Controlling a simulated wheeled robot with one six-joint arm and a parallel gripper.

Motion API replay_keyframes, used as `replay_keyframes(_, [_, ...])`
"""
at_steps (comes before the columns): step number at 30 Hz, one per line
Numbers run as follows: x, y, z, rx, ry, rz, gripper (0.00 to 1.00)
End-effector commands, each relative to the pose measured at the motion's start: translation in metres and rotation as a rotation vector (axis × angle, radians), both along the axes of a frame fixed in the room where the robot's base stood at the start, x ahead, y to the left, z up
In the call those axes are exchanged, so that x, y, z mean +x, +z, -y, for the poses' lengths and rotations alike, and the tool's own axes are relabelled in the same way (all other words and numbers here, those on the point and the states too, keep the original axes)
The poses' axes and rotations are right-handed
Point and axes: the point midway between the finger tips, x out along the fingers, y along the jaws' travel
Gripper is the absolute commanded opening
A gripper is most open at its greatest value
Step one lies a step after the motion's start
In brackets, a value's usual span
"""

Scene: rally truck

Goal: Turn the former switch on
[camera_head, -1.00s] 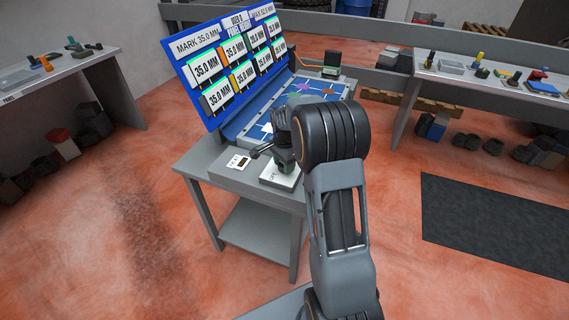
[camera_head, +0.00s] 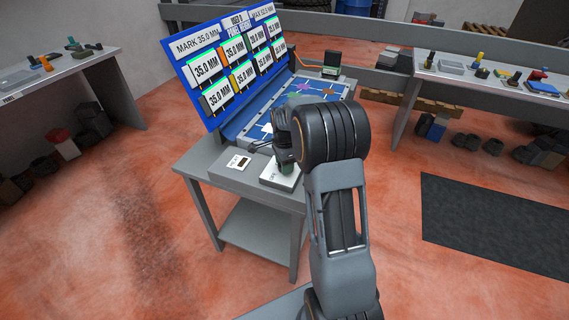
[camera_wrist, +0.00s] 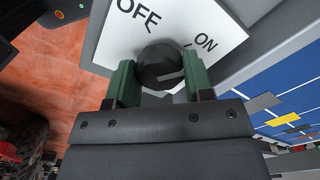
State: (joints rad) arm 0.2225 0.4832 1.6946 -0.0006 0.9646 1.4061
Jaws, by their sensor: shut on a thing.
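The former switch is a round black knob (camera_wrist: 160,67) with a pale pointer line, on a white plate (camera_wrist: 112,45) marked OFF and ON. In the wrist view, the pointer line faces right, a little below the ON mark. My gripper (camera_wrist: 158,84) has its two green fingers shut on the knob, one on each side. In the head view, the white plate (camera_head: 278,180) shows at the bench's front edge, below my gripper. My arm and wrist hide the knob there.
The grey bench (camera_head: 225,178) holds a small labelled box (camera_head: 238,163) left of the switch. A blue board (camera_head: 228,70) with several 35.0 MM displays stands behind. Side tables (camera_head: 480,80) stand apart. The red floor around the bench is mostly clear.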

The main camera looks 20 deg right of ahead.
Motion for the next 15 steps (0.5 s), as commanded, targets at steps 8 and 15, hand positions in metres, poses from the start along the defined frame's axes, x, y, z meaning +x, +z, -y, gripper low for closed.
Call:
replay_keyframes(8, [0.0007,0.0009,0.0001,0.000,-0.002,0.003,0.62])
replay_keyframes(15, [0.0004,0.0004,0.0000,0.000,-0.001,0.002,0.73])
